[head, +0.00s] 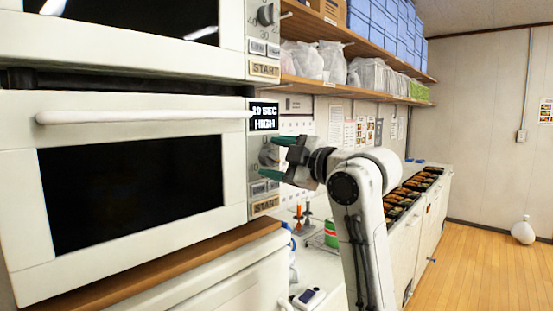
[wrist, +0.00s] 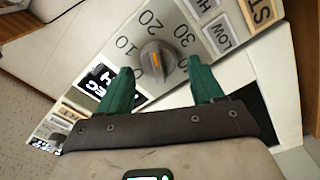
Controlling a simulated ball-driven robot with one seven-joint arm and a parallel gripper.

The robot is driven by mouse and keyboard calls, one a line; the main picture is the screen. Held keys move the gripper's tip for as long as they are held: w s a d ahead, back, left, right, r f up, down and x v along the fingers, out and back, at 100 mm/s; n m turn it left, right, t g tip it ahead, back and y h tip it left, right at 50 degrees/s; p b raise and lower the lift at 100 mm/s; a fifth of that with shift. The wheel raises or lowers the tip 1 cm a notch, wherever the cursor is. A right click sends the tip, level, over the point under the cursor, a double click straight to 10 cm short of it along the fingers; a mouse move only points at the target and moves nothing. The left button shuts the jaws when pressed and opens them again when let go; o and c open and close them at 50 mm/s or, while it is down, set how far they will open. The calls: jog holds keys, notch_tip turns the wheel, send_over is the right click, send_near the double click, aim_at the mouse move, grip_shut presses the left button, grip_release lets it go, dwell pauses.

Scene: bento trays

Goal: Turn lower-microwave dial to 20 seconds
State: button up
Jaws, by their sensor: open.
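The lower microwave (head: 235,160) has its door shut, and its display (head: 264,116) reads "20 SEC HIGH". Its round grey dial (head: 266,154) sits below the display. In the wrist view the dial (wrist: 157,60) carries an orange mark, with numbers 10, 20 and 30 printed around it; which number the mark points at I cannot tell. My gripper (head: 279,158) is at the dial with its green fingers apart. In the wrist view my gripper (wrist: 157,75) has one finger to each side of the dial. Whether the fingers touch the dial is unclear.
The upper microwave (head: 130,45) sits directly above, with its own dial (head: 266,14). The lower microwave's START button (head: 266,205) is below the dial. Shelves with bags and blue boxes (head: 385,30) run along the wall. Black bento trays (head: 405,200) line the counter at right; floor there is mostly clear.

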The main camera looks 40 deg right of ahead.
jog(key=s+b, duration=0.1)
jog(key=s, duration=0.9)
jog(key=shift+s+d+b, duration=0.2)
jog(key=shift+s+b, duration=0.2)
jog(key=shift+f, duration=0.1)
jog(key=a+f+m+g, duration=0.3)
jog(key=f, duration=0.9)
jog(key=w+a+f+m+g, duration=0.1)
jog(key=a+f+m+g, duration=0.15)
jog(key=f, duration=0.95)
jog(key=a+f+m+g, duration=0.2)
jog(key=a+f+m, duration=0.15)
jog(key=f, duration=0.75)
jog(key=s+a+f+m+g, duration=0.1)
jog(key=s+a+f+g, duration=0.2)
jog(key=f, duration=0.4)
jog(key=s+a+f+m+g, duration=0.1)
jog(key=s+a+f+g, duration=0.15)
jog(key=s+f, duration=0.4)
jog(key=s+a+f+m+g, duration=0.1)
jog(key=s+f+g, duration=0.1)
jog(key=s+f, duration=0.3)
jog(key=s+a+f+g, duration=0.1)
jog(key=s+f+g, duration=0.1)
jog(key=s+f, duration=0.4)
jog(key=s, duration=0.4)
jog(key=shift+a+m+h, duration=0.25)
jog(key=shift+m+h, duration=0.15)
